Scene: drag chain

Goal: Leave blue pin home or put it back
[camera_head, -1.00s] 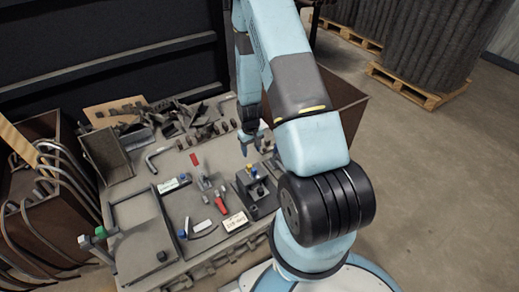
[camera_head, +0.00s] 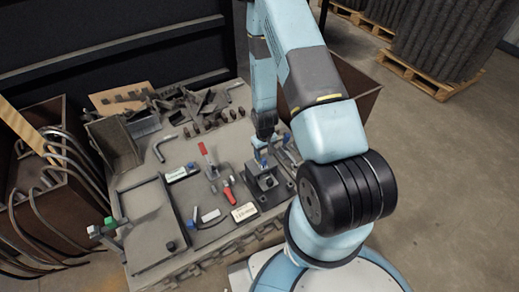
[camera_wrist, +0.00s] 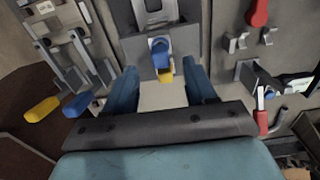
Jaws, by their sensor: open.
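How deep the blue pin sits cannot be told. In the head view, my gripper (camera_head: 262,153) is over the back of the dark fixture block (camera_head: 268,190) and mostly hides the pin.
A red-handled clamp (camera_head: 207,158) and a white label block (camera_head: 244,212) are left of the fixture on the bench. A grey tray (camera_head: 150,222) lies further left. In the wrist view, blue (camera_wrist: 77,103) and yellow (camera_wrist: 42,108) handles stick up left of my fingers.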

